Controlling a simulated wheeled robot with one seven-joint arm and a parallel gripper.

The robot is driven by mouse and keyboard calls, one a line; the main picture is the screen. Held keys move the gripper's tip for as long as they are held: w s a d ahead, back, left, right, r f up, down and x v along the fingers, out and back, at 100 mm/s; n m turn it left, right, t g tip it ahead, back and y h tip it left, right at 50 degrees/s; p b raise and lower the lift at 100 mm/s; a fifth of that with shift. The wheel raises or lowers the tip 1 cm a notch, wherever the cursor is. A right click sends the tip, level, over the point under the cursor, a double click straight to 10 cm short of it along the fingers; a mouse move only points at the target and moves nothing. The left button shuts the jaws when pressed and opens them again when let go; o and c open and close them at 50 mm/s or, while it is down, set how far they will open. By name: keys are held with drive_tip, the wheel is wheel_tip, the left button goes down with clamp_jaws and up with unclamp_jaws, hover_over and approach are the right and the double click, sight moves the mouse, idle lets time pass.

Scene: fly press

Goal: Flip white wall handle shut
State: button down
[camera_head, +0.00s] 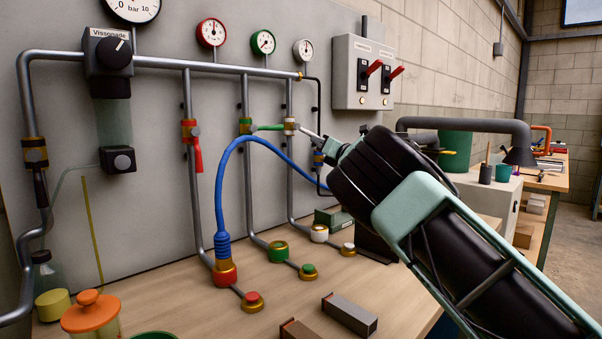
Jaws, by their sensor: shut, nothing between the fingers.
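The white wall valve (290,126) is on the third vertical pipe of the grey panel. A thin pale bar runs from it to the right toward my gripper (314,136). I cannot tell how much of this bar is the white handle and how much is my fingers. My gripper reaches in from the right, close to the valve, and is shut with nothing held. Whether it touches the handle is not clear. The green handle (268,127) sticks out sideways to the right from its valve. The red handle (198,158) hangs down along its pipe.
A blue hose (219,185) arches from the red bench fitting (224,273) up past the pipes. A switch box (362,73) with red levers is above my gripper. Metal blocks (349,314) and an orange-topped jar (90,312) stand on the wooden bench (190,305).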

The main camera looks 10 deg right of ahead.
drive_tip(key=shift+w+d+r+n+g+y+b, duration=0.15)
drive_tip(key=shift+r+n+y+b, duration=0.25)
drive_tip(key=shift+n+b, duration=0.6)
drive_tip(key=shift+w+d+r+n+g+y+b, duration=0.1)
drive_tip(key=shift+d+r+n+y+b, duration=0.2)
drive_tip(key=shift+n+b, duration=0.7)
drive_tip(key=shift+w+d+r+n+g+y+b, duration=0.15)
drive_tip(key=shift+r+n+y+b, duration=0.25)
drive_tip(key=shift+n+b, duration=0.6)
drive_tip(key=shift+a+r, duration=0.1)
drive_tip(key=shift+r, duration=0.05)
